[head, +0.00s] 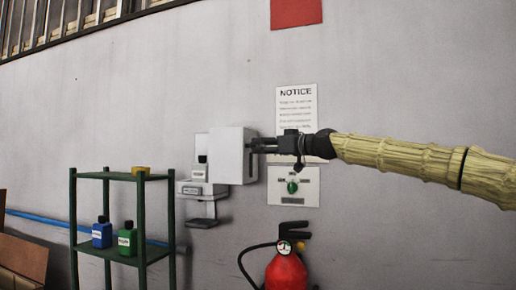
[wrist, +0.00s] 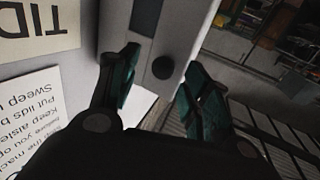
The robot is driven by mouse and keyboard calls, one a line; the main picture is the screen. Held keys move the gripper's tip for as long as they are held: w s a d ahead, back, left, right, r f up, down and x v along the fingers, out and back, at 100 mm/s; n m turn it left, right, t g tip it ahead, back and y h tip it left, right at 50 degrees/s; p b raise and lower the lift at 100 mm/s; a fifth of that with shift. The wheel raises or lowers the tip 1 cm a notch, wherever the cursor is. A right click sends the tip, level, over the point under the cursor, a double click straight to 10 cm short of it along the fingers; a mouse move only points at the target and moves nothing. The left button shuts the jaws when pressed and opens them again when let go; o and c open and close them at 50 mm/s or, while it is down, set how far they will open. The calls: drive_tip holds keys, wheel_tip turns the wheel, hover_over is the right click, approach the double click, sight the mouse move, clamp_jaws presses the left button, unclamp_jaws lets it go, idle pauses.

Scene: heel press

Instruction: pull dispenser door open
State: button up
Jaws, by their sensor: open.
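The white dispenser (head: 192,190) is mounted on the wall in the head view, with a small labelled bottle (head: 201,166) with a dark cap showing in it. A broad white panel, which looks like its door (head: 235,155), stands to the right of the bottle and hides part of the dispenser. My gripper (head: 262,144) is at the panel's right edge. In the wrist view my open gripper (wrist: 159,68) has one finger on each side of a pale surface with a dark round spot (wrist: 163,67) and a dark slot (wrist: 146,16). I cannot tell whether the fingers touch it.
A notice sheet (head: 297,105) and a switch plate (head: 293,187) are on the wall behind and below my gripper. A red extinguisher (head: 286,272) hangs below. A green shelf (head: 108,176) with bottles stands left of the dispenser.

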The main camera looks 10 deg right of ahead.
drive_tip(key=v, duration=0.8)
drive_tip(key=shift+s+d, duration=0.2)
